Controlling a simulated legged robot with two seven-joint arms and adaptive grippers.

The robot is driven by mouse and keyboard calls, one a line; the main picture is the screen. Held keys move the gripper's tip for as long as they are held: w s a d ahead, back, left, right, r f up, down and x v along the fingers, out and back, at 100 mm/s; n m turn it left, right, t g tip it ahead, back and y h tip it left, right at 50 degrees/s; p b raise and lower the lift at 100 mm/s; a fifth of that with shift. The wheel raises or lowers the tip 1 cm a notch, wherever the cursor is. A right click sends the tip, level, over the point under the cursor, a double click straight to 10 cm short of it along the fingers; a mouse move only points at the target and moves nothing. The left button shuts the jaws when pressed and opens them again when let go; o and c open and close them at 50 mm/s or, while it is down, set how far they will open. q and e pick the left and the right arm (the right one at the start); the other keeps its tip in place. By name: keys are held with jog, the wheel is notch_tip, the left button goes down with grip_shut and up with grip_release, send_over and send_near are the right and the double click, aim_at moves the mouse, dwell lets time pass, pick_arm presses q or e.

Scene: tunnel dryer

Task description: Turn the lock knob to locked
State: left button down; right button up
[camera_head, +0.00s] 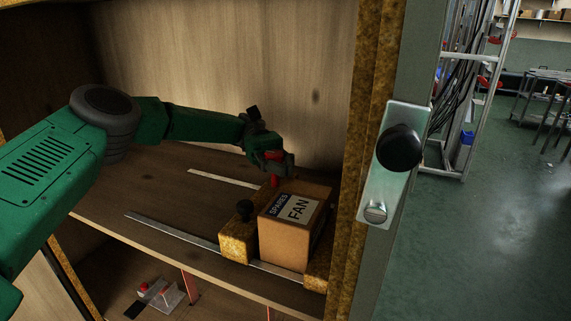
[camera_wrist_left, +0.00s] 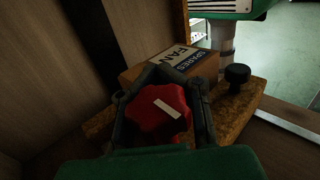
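A red lobed knob (camera_wrist_left: 158,112) with a white bar mark fills the space between my left fingers in the wrist view. The bar lies slanted. The knob sits behind a brown box (camera_head: 284,231) labelled SPARES FAN, which is held between yellow-brown blocks (camera_head: 238,241) on the shelf. The knob's base and any lock markings are hidden. My right gripper is not in view.
A small black knob (camera_head: 245,210) stands on the left block. Metal strips (camera_head: 170,231) run along the wooden shelf (camera_head: 115,202). At right a frame post carries a metal plate (camera_head: 373,188) with a large black knob (camera_head: 399,148). A red-topped device (camera_head: 160,291) lies below.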

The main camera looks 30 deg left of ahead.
pick_arm(q)
jog(key=shift+w+a+r+m+g+y, duration=0.2)
jog(key=shift+r+m+g+y, duration=0.2)
jog(key=shift+r+m+g, duration=0.1)
jog(key=c, duration=1.6)
grip_release()
jog(key=shift+w+f, duration=0.1)
jog(key=shift+w, duration=0.05)
jog(key=o, duration=0.4)
jog(key=shift+w+f, duration=0.2)
jog(key=shift+w, duration=0.1)
jog(key=shift+f, duration=0.1)
jog(key=shift+s+a+f, duration=0.1)
jog(key=shift+a, duration=0.05)
